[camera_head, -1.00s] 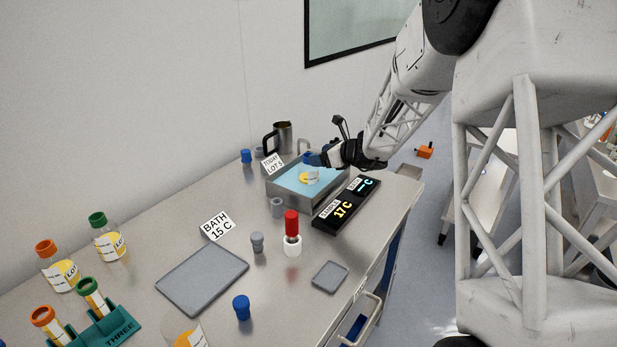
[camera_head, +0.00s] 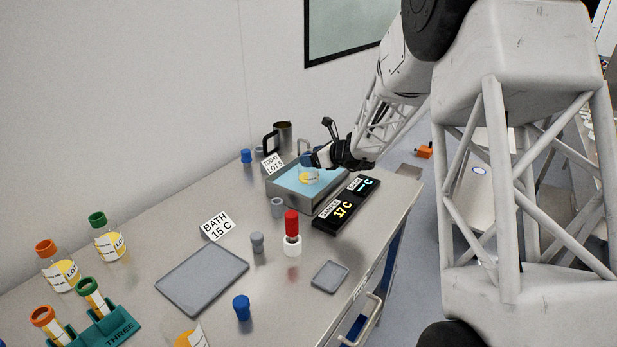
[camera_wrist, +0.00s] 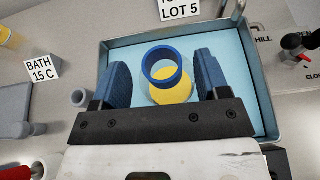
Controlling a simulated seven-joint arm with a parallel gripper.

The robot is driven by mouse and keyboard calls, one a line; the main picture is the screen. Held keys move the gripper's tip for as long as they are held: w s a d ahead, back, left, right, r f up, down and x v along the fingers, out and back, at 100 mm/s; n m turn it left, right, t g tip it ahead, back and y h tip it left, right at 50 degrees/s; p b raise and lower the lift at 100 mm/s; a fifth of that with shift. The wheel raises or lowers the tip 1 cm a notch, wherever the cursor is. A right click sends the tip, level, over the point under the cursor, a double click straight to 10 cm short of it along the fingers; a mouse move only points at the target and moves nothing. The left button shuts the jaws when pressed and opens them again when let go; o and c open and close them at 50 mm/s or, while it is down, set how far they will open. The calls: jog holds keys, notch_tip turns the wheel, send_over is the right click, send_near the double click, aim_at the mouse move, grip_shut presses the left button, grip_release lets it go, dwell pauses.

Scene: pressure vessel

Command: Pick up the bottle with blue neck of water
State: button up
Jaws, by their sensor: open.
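The bottle with the blue neck (camera_wrist: 161,66) stands in the water bath (camera_wrist: 255,88), seen from above in the wrist view, with yellow showing inside it. In the head view the bottle (camera_head: 308,177) shows partly in the bath (camera_head: 291,199), its blue neck by my fingers. My gripper (camera_wrist: 166,82) is open, with one blue finger on each side of the neck. A gap shows between the neck and each finger; I cannot tell exactly how deep the fingers reach. In the head view my gripper (camera_head: 318,160) is over the bath.
A black temperature display (camera_head: 346,205) lies right of the bath, and a metal jug (camera_head: 283,137) stands behind it. A red-topped item (camera_head: 292,230), grey stoppers and a "BATH 15 C" sign (camera_head: 217,226) stand in front. A grey tray (camera_head: 203,277) lies nearer.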

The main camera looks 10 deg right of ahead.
jog(key=shift+x, duration=1.85)
jog(key=shift+w, duration=0.1)
jog(key=shift+c, duration=0.2)
grip_shut()
jog(key=shift+r, duration=5)
